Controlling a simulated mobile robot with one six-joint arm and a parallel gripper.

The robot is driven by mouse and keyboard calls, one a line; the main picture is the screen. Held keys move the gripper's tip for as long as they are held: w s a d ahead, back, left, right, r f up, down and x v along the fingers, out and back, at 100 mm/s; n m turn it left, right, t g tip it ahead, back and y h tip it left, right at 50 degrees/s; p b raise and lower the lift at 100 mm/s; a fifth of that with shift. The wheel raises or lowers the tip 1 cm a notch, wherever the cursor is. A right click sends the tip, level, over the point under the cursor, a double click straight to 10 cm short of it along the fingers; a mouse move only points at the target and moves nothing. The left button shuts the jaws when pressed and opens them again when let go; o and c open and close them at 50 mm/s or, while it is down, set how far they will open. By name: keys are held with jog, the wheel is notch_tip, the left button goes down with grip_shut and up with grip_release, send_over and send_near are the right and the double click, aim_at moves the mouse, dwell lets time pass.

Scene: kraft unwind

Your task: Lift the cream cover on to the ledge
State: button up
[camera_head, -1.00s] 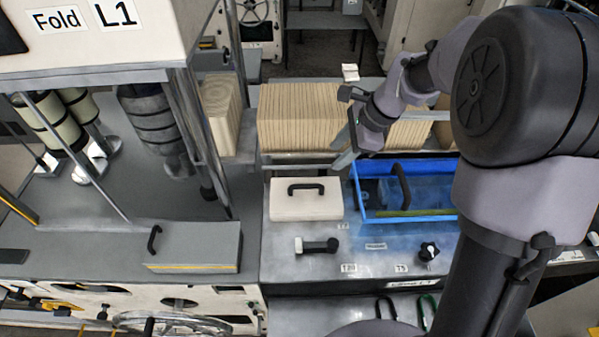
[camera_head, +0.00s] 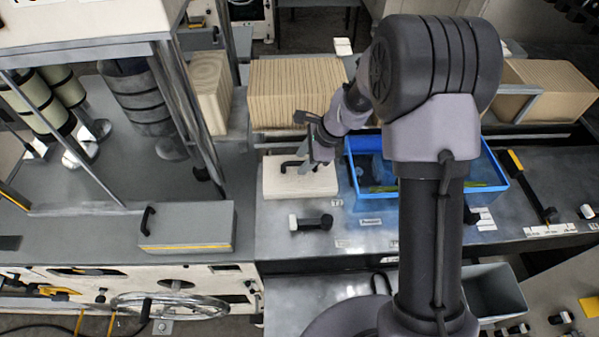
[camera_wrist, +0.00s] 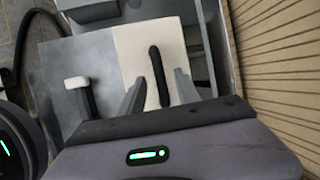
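The cream cover (camera_head: 275,182) is a flat block with a black bar handle (camera_head: 292,165) on top. It lies on the grey metal bench, left of the blue bin. My gripper (camera_head: 313,166) is at the handle's right part in the head view and hides some of it. In the wrist view, the open fingers (camera_wrist: 158,88) point at the cream cover (camera_wrist: 135,45), one on each side of the black handle (camera_wrist: 157,65). I cannot tell whether they touch it. Which surface is the ledge is not clear from these views.
The blue bin (camera_head: 500,165) stands close on the right, partly behind my arm. A black-and-white lever (camera_head: 310,222) lies in front of the cover. Ribbed kraft stacks (camera_head: 290,92) stand behind. A grey block (camera_head: 187,228) with a yellow stripe is at left.

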grip_shut()
